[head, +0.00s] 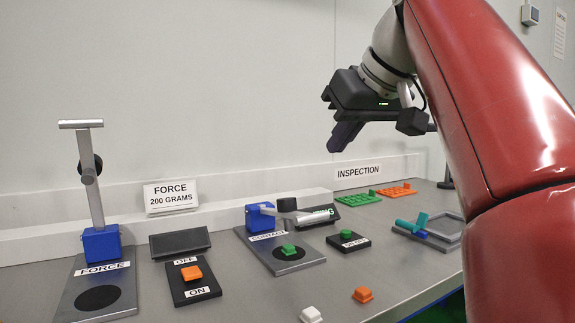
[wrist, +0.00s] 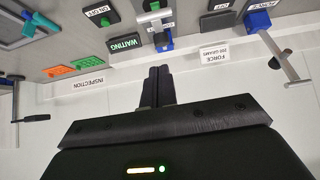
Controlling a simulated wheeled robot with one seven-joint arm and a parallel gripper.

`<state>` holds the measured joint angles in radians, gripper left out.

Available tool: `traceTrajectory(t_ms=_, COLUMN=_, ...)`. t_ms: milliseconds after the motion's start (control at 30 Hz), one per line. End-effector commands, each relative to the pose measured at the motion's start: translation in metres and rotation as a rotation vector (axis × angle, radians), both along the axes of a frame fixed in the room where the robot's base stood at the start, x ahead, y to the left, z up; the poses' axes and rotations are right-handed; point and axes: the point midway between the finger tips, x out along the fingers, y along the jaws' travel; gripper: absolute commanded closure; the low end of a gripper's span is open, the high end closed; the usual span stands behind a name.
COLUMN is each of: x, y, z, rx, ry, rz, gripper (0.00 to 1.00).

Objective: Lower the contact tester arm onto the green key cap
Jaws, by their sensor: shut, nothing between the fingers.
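The contact tester (head: 310,261) is a grey plate with a blue block (head: 258,218) at its back. Its silver tester arm (head: 301,217) leans out low from the block, with a black piece (head: 287,204) by it. The green key cap (head: 288,250) sits on the plate in front, and the arm looks apart from it, above. In the wrist view the tester's blue block (wrist: 165,41) is beyond my fingertips. My gripper (head: 337,146) is shut and empty, high above the bench and right of the tester. Its dark fingers show in the wrist view (wrist: 158,70).
A switch box (head: 350,241) with a green button is close on the right. Loose white (head: 311,314) and orange (head: 363,295) caps lie in front.

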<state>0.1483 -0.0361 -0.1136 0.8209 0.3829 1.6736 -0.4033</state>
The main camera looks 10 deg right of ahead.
Motion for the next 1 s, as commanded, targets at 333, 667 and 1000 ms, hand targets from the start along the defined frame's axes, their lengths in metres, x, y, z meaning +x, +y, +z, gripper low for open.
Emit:
traceTrajectory(t_ms=333, x=0.02, y=0.006, z=-0.034, rx=-0.002, ry=0.025, rz=0.0, gripper=1.0)
traceTrajectory(t_ms=667, x=0.059, y=0.019, z=-0.086, rx=-0.003, ry=0.021, rz=-0.001, gripper=1.0)
traceTrajectory(t_ms=1000, x=0.057, y=0.019, z=-0.113, rx=-0.003, ry=0.02, rz=-0.001, gripper=1.0)
